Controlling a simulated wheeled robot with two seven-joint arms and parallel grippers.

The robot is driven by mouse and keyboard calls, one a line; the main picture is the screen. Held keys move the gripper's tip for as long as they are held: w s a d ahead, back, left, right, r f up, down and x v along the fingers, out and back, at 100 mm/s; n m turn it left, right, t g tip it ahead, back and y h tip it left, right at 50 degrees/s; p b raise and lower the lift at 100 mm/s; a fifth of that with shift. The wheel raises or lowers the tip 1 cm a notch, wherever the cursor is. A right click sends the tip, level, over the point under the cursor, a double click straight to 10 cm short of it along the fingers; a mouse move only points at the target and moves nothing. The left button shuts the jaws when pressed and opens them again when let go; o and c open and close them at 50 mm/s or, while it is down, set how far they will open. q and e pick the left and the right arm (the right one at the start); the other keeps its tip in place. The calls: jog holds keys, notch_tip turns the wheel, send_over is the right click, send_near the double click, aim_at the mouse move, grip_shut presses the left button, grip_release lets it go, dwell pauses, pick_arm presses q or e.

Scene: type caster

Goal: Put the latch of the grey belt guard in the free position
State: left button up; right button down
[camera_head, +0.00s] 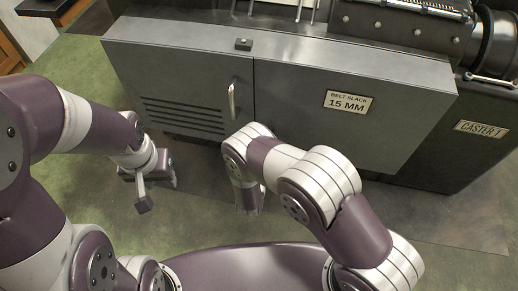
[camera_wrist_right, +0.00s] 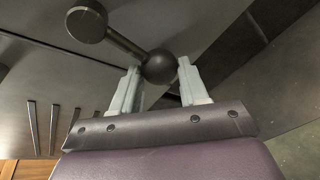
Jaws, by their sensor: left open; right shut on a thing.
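The grey belt guard (camera_head: 300,110) stands across the head view, with a "BELT SLACK 15 MM" plate on its front. In the right wrist view a dark latch lever (camera_wrist_right: 125,42) shows as a rod with a round dark end at the upper left and a ball at its other end. My right gripper (camera_wrist_right: 160,72) is shut on the latch's ball, one finger at each side. In the head view my right arm hides the latch and most of that gripper. My left gripper (camera_head: 158,190) is open and empty, low over the floor in front of the guard's left part.
A silver handle (camera_head: 232,101) stands out from the guard front, right of the vent slots (camera_head: 183,117). A small dark block (camera_head: 243,44) sits on the guard's top. The dark "CASTER 1" machine (camera_head: 450,150) stands at right. Green floor lies open in front.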

jog(key=shift+s+d+f, duration=0.1)
jog(key=shift+d, duration=0.05)
dwell(0.3)
jog(key=c, duration=0.6)
grip_release()
jog(key=p+v, duration=0.4)
jog(key=v, duration=0.8)
jog(key=shift+s, duration=0.3)
